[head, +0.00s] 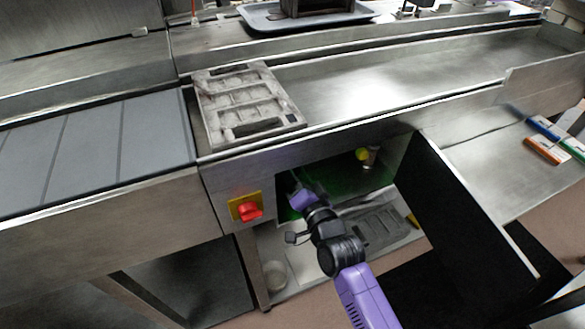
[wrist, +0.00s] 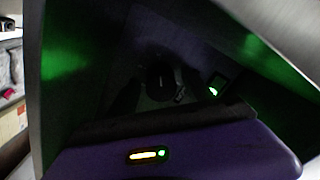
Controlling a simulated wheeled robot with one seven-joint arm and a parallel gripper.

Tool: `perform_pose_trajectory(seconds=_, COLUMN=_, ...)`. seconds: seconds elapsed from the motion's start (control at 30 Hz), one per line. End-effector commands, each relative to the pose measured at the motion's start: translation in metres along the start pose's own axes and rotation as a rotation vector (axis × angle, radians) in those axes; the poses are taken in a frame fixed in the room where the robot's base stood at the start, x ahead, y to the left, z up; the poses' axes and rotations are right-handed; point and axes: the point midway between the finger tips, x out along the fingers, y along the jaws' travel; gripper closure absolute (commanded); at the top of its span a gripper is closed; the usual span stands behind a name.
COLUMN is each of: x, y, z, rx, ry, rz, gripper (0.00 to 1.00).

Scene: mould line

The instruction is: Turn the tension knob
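A dark round knob (wrist: 161,80) with a short pale mark shows dimly inside the open compartment in the wrist view; it looks like the tension knob. I cannot make it out in the head view. My gripper (head: 300,199), on the purple wrist, reaches into the compartment's left part in the head view.
A red switch (head: 249,210) on a yellow plate sits left of the opening. The black compartment door (head: 462,215) hangs open at the right. A yellow-tipped part (head: 363,155) is inside, at the right. A grey mould plate (head: 250,104) lies on the line above.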

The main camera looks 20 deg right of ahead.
Motion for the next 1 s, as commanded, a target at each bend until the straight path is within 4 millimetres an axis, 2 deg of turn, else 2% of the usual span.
perform_pose_trajectory(seconds=0.37, x=-0.005, y=0.000, z=0.000, rx=-0.002, ry=0.000, rz=0.000, gripper=0.41)
perform_pose_trajectory(seconds=0.73, x=-0.060, y=0.001, z=0.001, rx=0.000, ry=-0.001, rz=0.001, gripper=0.41)
perform_pose_trajectory(seconds=1.0, x=-0.078, y=0.000, z=0.000, rx=0.000, ry=0.000, rz=0.000, gripper=0.41)
